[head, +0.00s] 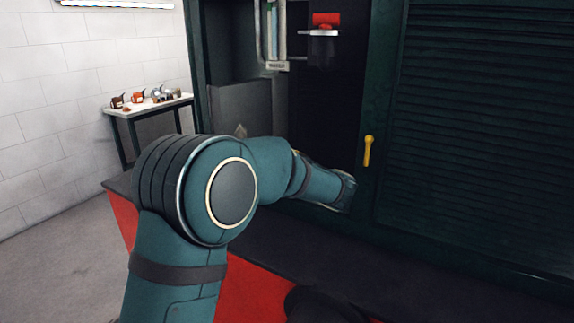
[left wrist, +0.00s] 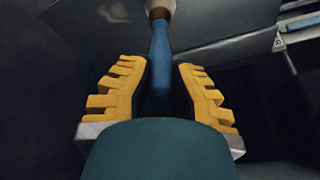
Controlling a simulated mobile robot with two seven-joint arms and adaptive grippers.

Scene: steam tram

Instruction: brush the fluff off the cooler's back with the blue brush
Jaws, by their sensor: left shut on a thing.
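In the left wrist view my left gripper (left wrist: 157,72) has its yellow ridged fingers on either side of the blue handle of the brush (left wrist: 160,42), shut on it. The handle points away from the palm, with a pale collar at its far end. The bristles are out of the frame. In the head view my left arm reaches into the open bay of a dark green cabinet; the gripper and brush cannot be made out there. A grey panel (left wrist: 220,52) stands near the brush's end. I cannot tell the cooler's back or any fluff for certain. My right gripper is not in view.
A yellow handle (head: 368,151) sits on the cabinet's frame, beside a louvred panel (head: 480,120). A red item (head: 326,19) rests on a small shelf inside the bay. A side table (head: 150,106) with several small items stands at the left wall.

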